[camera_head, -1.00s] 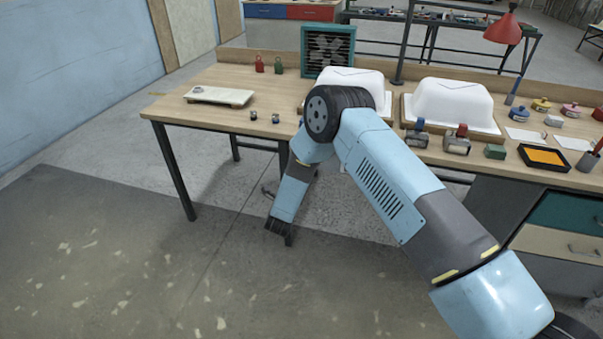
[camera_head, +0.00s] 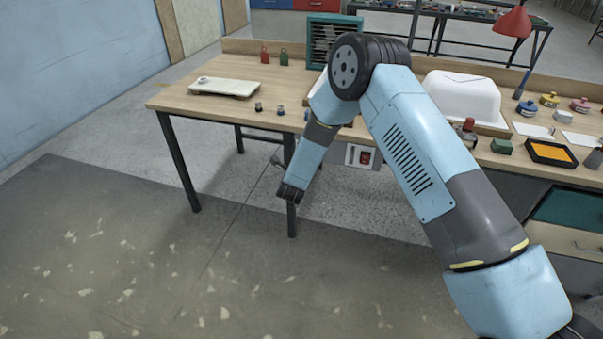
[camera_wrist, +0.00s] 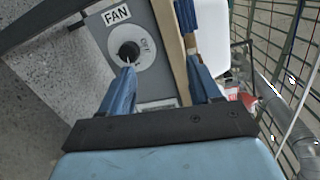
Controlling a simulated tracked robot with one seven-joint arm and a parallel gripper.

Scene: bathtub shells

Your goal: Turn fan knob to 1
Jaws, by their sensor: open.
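The fan knob (camera_wrist: 129,50) is a dark round knob on a pale round dial, below a FAN label (camera_wrist: 117,14) on a grey panel, in the wrist view. Small marks beside the knob are too blurred to read, and its setting cannot be told. My gripper (camera_wrist: 159,63) is open and empty, with blue fingers. In the picture, the left fingertip overlaps the lower edge of the knob; contact cannot be told. The right finger lies over the wooden edge. In the head view, my arm's dark end (camera_head: 290,192) hangs in front of the table; the fingers are not clear there.
The wooden table (camera_head: 190,102) carries a pale board (camera_head: 225,87), a white tub shell (camera_head: 460,97) and small parts. A green-framed fan (camera_head: 320,45) stands behind my arm. A panel with a red switch (camera_head: 365,157) shows under the table edge. Floor at left is clear.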

